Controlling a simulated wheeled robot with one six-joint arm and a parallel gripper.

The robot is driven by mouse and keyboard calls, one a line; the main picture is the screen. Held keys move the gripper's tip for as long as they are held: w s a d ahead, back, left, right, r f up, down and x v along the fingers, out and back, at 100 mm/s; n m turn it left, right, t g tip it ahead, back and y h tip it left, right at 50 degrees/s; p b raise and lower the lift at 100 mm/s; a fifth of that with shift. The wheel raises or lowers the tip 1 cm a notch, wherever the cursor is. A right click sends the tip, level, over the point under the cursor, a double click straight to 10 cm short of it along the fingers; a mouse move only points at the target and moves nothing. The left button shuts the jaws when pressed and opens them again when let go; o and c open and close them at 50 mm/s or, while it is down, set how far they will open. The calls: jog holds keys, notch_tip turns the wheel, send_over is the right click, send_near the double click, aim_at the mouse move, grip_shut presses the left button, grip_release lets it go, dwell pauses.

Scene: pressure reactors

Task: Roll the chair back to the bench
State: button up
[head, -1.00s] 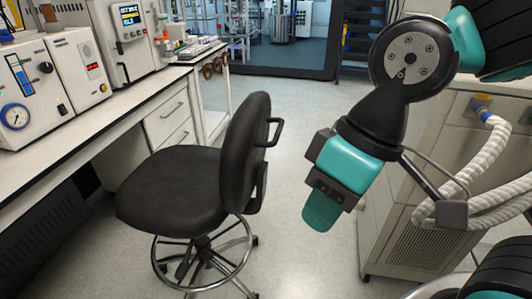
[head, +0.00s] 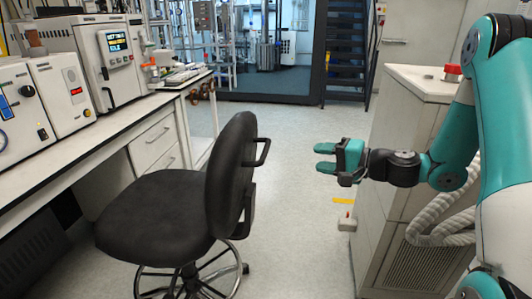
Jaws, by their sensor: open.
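A black swivel chair (head: 155,215) stands on the floor in front of the bench at the left. Its backrest (head: 230,172) faces right, with a loop handle (head: 262,152) behind it. The seat's far-left edge lies close to the bench front; I cannot tell whether they touch. The bench (head: 95,135) has a white top with a dark edge. My gripper (head: 325,158) is to the right of the chair handle, pointing left. Its two teal fingers are apart and empty, with a clear gap between it and the handle. The chair's lowest part is cut off by the frame.
Instruments (head: 110,60) stand on the bench. A white cabinet (head: 400,130) with a red-capped item (head: 452,72) on top stands at the right, close to my arm. Hoses (head: 440,222) hang beside it. Open floor (head: 300,250) lies between chair and cabinet. Stairs (head: 350,50) rise behind.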

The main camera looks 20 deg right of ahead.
aim_at(266, 148)
jog(key=p+x, duration=0.3)
jog(key=x, duration=1.4)
jog(key=shift+a+p, duration=0.15)
jog(key=shift+p, duration=0.15)
grip_shut()
